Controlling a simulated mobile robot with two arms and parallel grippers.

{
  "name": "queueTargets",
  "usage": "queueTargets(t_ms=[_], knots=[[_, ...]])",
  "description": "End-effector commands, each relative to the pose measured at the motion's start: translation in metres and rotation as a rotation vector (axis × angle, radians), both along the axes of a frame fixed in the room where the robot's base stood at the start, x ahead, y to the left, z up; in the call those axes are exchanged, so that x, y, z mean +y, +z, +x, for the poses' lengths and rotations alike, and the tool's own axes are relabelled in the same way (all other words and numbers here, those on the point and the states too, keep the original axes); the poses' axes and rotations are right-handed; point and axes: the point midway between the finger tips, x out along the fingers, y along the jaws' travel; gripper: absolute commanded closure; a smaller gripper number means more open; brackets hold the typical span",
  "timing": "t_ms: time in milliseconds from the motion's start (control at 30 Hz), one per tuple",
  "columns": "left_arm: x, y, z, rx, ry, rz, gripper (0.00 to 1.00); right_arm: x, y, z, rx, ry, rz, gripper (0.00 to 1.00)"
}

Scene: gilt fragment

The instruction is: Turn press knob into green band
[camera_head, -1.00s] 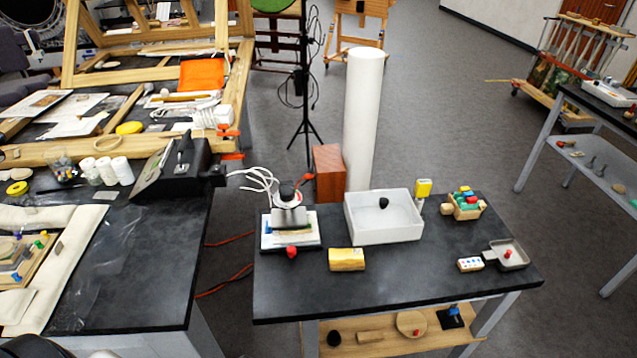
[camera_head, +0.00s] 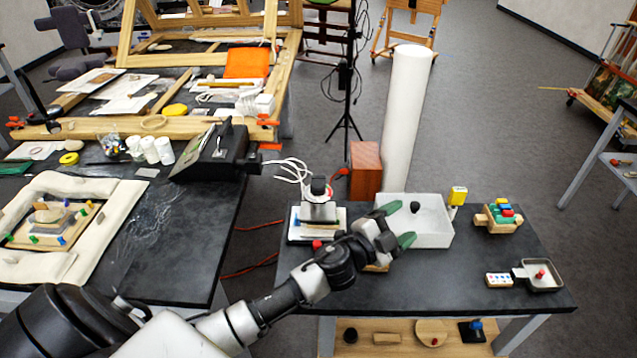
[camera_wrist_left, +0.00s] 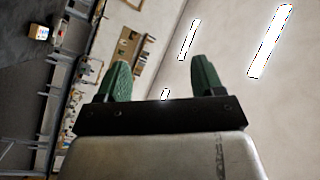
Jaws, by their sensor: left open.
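The press (camera_head: 319,212) stands on a white base at the left back of the dark small table in the head view. Its black knob (camera_head: 318,185) sits on top, above a pale collar with some red. I cannot make out a green band at this size. My left gripper (camera_head: 397,226) has two green fingers spread apart, with nothing between them. In the picture it is right of the press, overlapping the front of the white box. The fingers also show apart in the left wrist view (camera_wrist_left: 161,77), facing the wall and ceiling. My right gripper is not in view.
A white box (camera_head: 436,232) with a black knob inside is right of the press. White cables (camera_head: 287,170) and a brown block (camera_head: 365,170) are behind. A yellow block (camera_head: 376,267) is mostly hidden by my arm. The table's front middle (camera_head: 440,285) is clear.

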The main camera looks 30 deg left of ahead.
Motion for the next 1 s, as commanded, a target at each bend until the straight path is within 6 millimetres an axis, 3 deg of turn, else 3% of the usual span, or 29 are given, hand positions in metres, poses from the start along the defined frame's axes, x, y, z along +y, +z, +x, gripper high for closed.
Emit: queueTargets(t_ms=[33,100,200,267,367,467,600,700,833,1000], knots=[[-0.012,0.017,0.012,-0.079,-0.113,0.095,0.32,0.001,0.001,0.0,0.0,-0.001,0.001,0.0],[-0.028,0.027,0.022,-0.154,-0.283,0.238,0.32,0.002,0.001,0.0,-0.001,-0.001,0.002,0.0],[-0.037,0.028,0.032,-0.185,-0.514,0.474,0.32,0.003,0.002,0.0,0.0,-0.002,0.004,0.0],[-0.032,0.024,0.038,-0.158,-0.638,0.625,0.32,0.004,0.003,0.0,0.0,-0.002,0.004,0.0],[0.0,0.014,0.049,-0.032,-0.804,0.886,0.32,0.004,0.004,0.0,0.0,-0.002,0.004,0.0],[0.055,0.011,0.06,0.188,-0.903,1.127,0.32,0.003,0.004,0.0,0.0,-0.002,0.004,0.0],[0.145,0.03,0.063,0.565,-0.927,1.354,0.32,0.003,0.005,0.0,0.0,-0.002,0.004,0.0],[0.193,0.049,0.058,0.791,-0.895,1.429,0.32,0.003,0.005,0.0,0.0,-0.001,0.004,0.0],[0.227,0.066,0.05,0.962,-0.861,1.461,0.32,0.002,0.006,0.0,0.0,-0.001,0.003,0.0],[0.234,0.059,0.047,1.007,-0.855,1.465,0.32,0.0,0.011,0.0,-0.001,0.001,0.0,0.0]])
